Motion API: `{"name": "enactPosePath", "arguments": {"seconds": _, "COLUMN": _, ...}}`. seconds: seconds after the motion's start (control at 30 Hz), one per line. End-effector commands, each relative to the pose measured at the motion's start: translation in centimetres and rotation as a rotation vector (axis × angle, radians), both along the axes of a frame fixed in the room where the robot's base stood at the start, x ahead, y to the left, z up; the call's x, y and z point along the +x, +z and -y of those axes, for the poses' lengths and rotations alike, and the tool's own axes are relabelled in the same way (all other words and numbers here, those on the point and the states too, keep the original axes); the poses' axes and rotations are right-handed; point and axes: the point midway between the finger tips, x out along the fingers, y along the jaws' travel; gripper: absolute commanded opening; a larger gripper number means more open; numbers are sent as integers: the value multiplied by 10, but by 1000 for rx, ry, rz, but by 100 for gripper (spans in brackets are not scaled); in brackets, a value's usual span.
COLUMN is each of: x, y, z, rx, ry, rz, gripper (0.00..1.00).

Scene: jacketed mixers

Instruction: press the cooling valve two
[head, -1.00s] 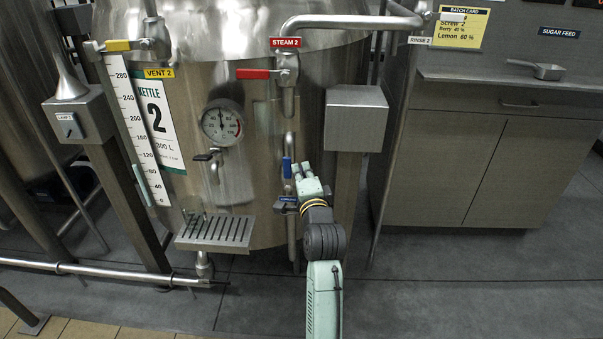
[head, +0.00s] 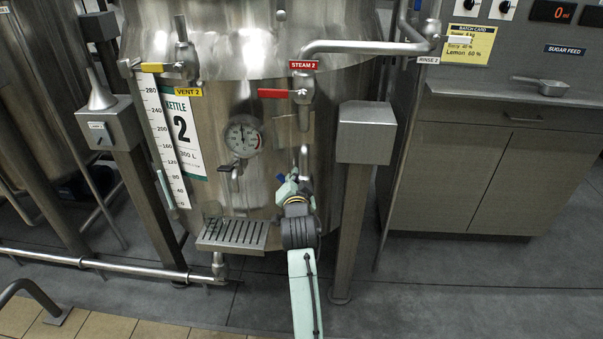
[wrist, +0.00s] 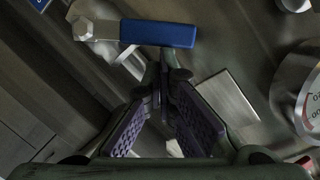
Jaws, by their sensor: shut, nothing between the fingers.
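The blue-handled valve on the kettle's lower pipe is partly hidden by my gripper (head: 290,186) in the head view. Its blue handle (head: 281,178) shows as a small slanted piece left of the pipe. In the wrist view the whole blue handle (wrist: 158,33) and its metal hub (wrist: 85,27) show. My gripper (wrist: 163,77) is shut and empty there, its fingertips at the handle's lower edge. I cannot tell whether they touch. The valve's label is hidden in the head view.
Above are the red STEAM 2 handle (head: 282,93) and a round gauge (head: 243,136). A drip tray (head: 234,235) lies lower left of my gripper. A grey box on a post (head: 365,133) stands close right. The yellow VENT 2 handle (head: 153,68) is farther up left.

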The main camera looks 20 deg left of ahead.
Motion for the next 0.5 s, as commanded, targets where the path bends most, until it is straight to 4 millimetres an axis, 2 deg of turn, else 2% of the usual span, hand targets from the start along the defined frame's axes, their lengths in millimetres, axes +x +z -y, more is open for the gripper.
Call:
{"name": "enactPosePath", "arguments": {"seconds": 0.1, "x": -4, "y": -3, "z": -11, "rx": -107, "ry": 5, "rz": 27, "gripper": 0}}
{"name": "enactPosePath", "arguments": {"seconds": 0.5, "x": -10, "y": -21, "z": -34, "rx": -458, "ry": 3, "rz": 129, "gripper": 0}}
